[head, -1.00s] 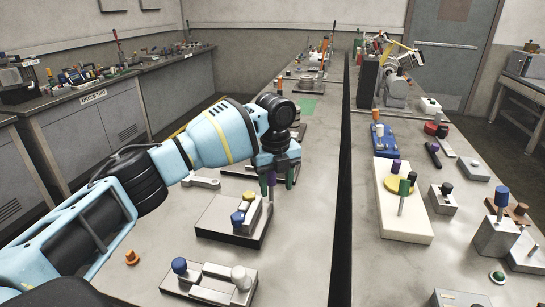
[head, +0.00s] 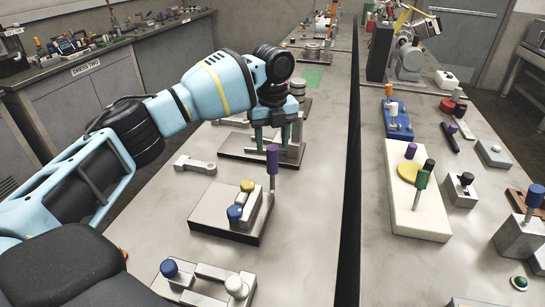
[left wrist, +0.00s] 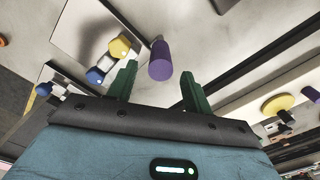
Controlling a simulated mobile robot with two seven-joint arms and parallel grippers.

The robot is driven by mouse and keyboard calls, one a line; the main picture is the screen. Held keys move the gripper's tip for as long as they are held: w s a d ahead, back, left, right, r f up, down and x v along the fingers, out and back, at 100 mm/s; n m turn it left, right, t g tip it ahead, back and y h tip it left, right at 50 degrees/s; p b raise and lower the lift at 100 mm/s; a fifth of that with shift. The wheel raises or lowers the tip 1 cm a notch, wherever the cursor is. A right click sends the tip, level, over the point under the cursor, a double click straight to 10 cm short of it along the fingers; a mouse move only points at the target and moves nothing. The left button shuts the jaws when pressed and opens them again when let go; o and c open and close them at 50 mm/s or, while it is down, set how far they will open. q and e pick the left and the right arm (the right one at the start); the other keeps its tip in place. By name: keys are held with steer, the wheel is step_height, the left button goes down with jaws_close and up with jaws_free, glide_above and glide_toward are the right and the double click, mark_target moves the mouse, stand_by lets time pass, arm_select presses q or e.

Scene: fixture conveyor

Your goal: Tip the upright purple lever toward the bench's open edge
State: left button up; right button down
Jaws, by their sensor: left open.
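The purple lever (head: 272,160) stands upright on a thin metal rod at the right side of a dark-based fixture (head: 212,225) with a grey block. My left gripper (head: 273,138) is open, with its green fingers pointing down just behind and above the purple handle in the head view. In the left wrist view the purple handle (left wrist: 160,62) shows in the gap between the two fingertips, apart from both. Whether the fingers reach down beside it cannot be told. My right gripper is not in view.
The same fixture carries a yellow knob (head: 247,186) and a blue knob (head: 235,213) close by. Another fixture with a white knob (head: 236,285) lies nearer. A grey link (head: 195,164) lies to the left. A dark gap divides this bench from the right one, which holds a white board (head: 420,224).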

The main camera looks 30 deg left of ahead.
mark_target(272, 158)
arm_select(q)
steer(key=shift+f, duration=2.95)
steer(key=shift+a, duration=0.1)
jaws_close()
